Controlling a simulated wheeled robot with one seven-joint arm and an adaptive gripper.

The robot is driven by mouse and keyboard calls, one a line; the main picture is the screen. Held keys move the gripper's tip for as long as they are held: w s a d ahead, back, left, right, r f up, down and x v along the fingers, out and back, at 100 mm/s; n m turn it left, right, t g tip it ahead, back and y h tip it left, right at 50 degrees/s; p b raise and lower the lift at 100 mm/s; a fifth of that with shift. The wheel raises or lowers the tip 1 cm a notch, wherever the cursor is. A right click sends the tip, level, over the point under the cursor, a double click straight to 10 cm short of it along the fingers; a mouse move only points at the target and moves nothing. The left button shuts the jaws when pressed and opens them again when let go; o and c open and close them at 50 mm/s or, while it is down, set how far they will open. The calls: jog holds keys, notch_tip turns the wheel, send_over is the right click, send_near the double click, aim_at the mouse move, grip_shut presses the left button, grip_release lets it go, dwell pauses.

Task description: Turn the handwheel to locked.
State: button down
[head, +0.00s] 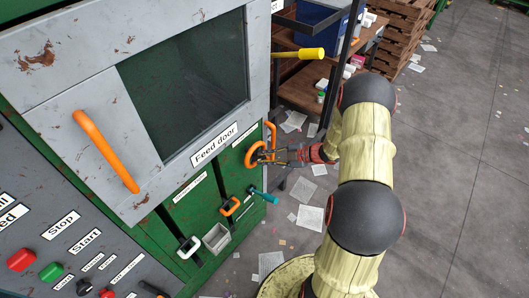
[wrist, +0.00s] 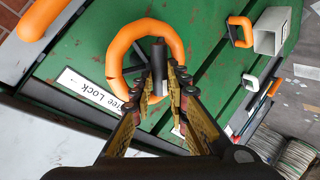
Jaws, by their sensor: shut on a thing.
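The orange handwheel (head: 249,156) sits on the green front panel of the machine, below the feed door. In the wrist view the handwheel (wrist: 117,45) is a thick orange ring with a dark upright knob or hub part inside it. My gripper (head: 268,156) reaches it from the right. A white label (wrist: 95,92) beside the wheel reads in part "Lock", with an arrow; the wheel's setting cannot be told.
The closed feed door (head: 75,75) has an orange handle (head: 105,150). A smaller orange handle (head: 230,206), a teal-handled tool (head: 263,195) and a grey box (head: 216,238) are below.

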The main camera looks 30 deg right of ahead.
jog(key=m+y, duration=0.1)
jog(key=m+y+p, duration=0.1)
jog(key=shift+w+d+f+m+y+p, duration=0.1)
jog(key=shift+d+f+m+y+p, duration=0.2)
jog(key=shift+d+m+y, duration=0.1)
jog(key=m+y, duration=0.1)
jog(key=m+y+b, duration=0.1)
jog(key=shift+d+f+m+t, duration=0.1)
jog(key=shift+f+m+t, duration=0.15)
jog(key=shift+m+t, duration=0.15)
jog(key=shift+w+d+m+y, duration=0.1)
jog(key=shift+m+y, duration=0.4)
jog(key=shift+m, duration=0.1)
jog(key=c, duration=2)
grip_release()
jog(key=v, duration=1.2)
jog(key=shift+f, duration=0.25)
